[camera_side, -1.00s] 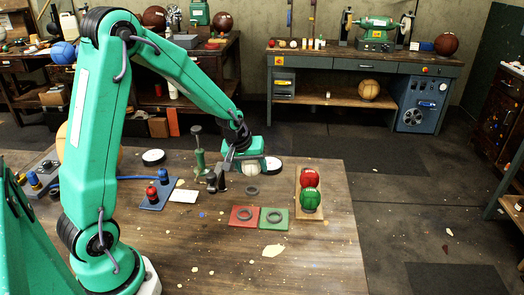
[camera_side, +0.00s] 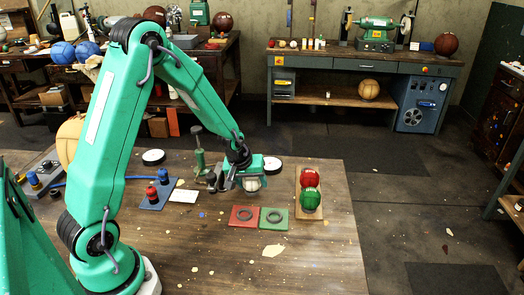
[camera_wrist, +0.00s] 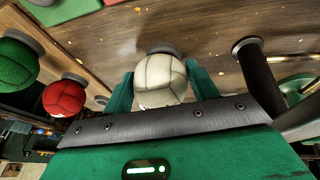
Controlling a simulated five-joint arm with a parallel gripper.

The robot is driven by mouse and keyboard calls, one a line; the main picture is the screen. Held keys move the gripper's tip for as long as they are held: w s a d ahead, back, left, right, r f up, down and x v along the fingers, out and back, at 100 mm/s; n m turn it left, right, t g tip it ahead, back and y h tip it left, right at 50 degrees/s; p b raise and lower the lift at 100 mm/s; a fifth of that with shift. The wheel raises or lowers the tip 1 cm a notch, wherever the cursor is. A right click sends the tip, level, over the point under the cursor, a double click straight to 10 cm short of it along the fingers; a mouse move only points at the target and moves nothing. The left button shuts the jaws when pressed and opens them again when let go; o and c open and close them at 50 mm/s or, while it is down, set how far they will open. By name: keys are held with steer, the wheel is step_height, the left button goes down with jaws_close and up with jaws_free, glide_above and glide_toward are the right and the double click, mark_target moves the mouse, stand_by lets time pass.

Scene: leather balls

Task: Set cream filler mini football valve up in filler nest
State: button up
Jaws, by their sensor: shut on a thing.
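A cream mini football (camera_side: 252,185) is held between the two green fingers of my gripper (camera_side: 247,178), low over the table. The wrist view shows the ball (camera_wrist: 161,80) gripped on both sides; I cannot make out its valve. A dark grey ring (camera_wrist: 164,47) on bare wood shows just past the ball in the wrist view, partly hidden by it. In the side view the ball and gripper cover that ring. I cannot tell whether the ball touches it.
A red ball (camera_side: 309,177) and a green ball (camera_side: 311,200) sit on a wooden board at the right. A green upright pump (camera_side: 199,160) stands left of my gripper.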

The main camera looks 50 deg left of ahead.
steer(key=shift+f, duration=0.1)
steer(key=o, duration=1)
steer(key=shift+o, duration=0.2)
steer(key=v, duration=1.2)
steer(key=shift+s, duration=0.1)
